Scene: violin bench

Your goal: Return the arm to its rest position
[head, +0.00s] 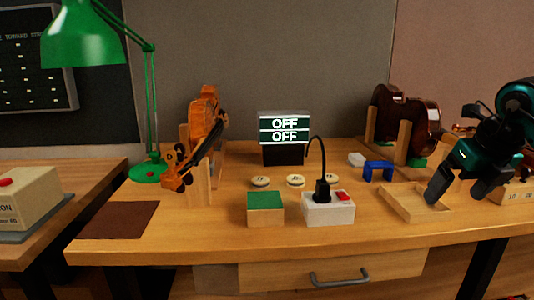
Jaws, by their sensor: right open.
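My right gripper (456,191) comes in from the right side of the head view. It is open, with its dark fingers apart and pointing down over the right edge of a shallow wooden tray (398,207). Nothing shows between the fingers. My left gripper is not in view.
A violin (203,118) stands in a wooden holder at left, and another (421,124) at back right. A display (285,131) reads OFF twice. A green-topped block (265,207), a white switch box (328,208), a blue bracket (378,170) and a green lamp (148,172) stand on the bench.

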